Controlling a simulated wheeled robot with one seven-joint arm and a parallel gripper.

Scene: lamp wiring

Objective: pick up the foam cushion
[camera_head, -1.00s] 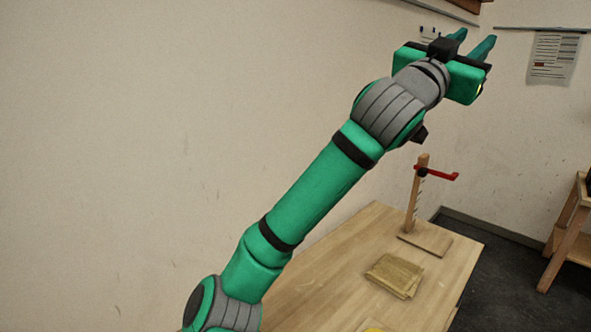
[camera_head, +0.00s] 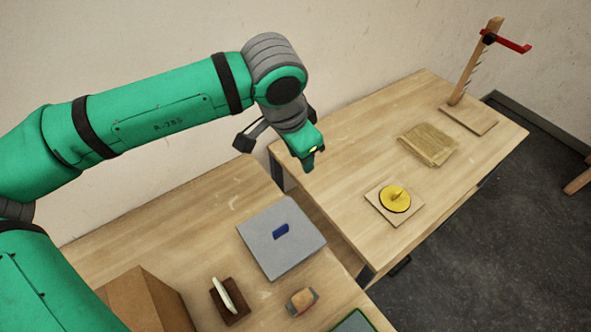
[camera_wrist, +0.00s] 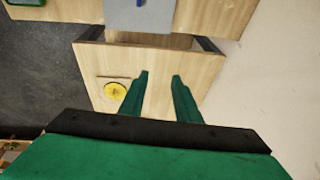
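I cannot tell for sure which thing is the foam cushion. A small tan, rounded block (camera_head: 302,298) sits in a grey holder on the near table and could be it. A yellow disc (camera_head: 395,199) with a knob lies on a square wooden board on the far table; it also shows in the wrist view (camera_wrist: 115,91). My gripper (camera_head: 308,168) hangs in the air near the gap between the tables, apart from everything. In the wrist view its two fingers (camera_wrist: 161,77) stand apart with nothing between them.
A grey mat (camera_head: 269,252) with a blue piece (camera_head: 281,231), a brown block with a white piece (camera_head: 229,298) and a cardboard box (camera_head: 149,300) are on the near table. The far table holds folded tan cloth (camera_head: 429,145) and a wooden stand with a red arm (camera_head: 476,85).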

